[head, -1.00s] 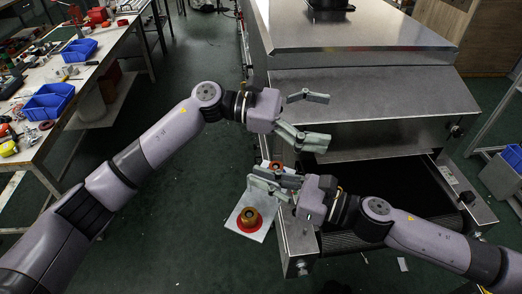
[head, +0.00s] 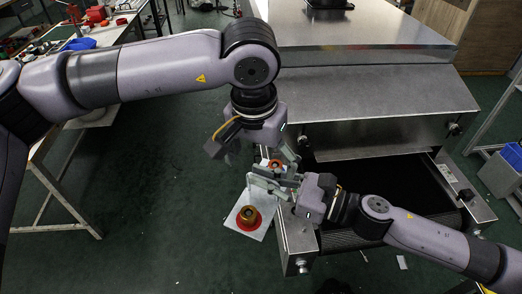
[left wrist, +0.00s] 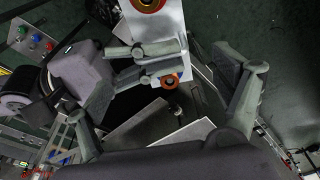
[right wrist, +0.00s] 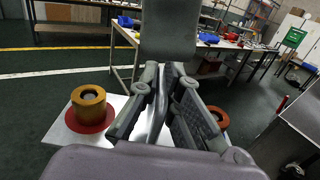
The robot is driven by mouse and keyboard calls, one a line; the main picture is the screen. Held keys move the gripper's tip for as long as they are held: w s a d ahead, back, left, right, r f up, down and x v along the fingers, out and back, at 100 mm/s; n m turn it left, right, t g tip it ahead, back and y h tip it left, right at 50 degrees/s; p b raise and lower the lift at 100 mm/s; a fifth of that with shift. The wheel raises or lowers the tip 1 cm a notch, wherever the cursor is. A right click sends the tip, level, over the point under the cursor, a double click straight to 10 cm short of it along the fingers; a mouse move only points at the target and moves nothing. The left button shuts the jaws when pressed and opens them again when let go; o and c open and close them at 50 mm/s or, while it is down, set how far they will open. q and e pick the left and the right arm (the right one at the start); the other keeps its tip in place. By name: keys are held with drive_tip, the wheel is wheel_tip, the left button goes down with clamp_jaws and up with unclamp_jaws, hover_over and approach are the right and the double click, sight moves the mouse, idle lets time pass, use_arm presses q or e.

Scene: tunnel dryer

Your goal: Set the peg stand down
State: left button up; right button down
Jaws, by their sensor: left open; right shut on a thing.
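The peg stand (head: 238,222) is a pale flat plate beside the machine's left side. A brass-coloured cylinder on a red disc (head: 248,216) sits on its near part, and an orange-red ring (head: 273,164) shows at its far part. My right gripper (head: 265,184) is shut over the middle of the stand; its fingers hide the gripped part. The right wrist view shows the cylinder (right wrist: 90,105) left of the fingers and the ring (right wrist: 218,116) to the right. My left gripper (head: 252,153) is open above and beside the right fingers. The left wrist view shows the plate (left wrist: 172,28) beyond its spread fingers.
The metal machine (head: 375,95) with its dark conveyor opening (head: 385,185) stands to the right. A workbench (head: 70,185) is at the left. Green floor (head: 150,235) lies open between them.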

sight(264, 194)
use_arm(q)
drive_tip(key=f, duration=0.6)
drive_tip(key=w+f, duration=0.1)
drive_tip(key=f, duration=0.2)
drive_tip(key=shift+w+d, duration=0.1)
drive_tip(key=shift+d, duration=0.25)
use_arm(e)
drive_tip(key=shift+r, duration=0.15)
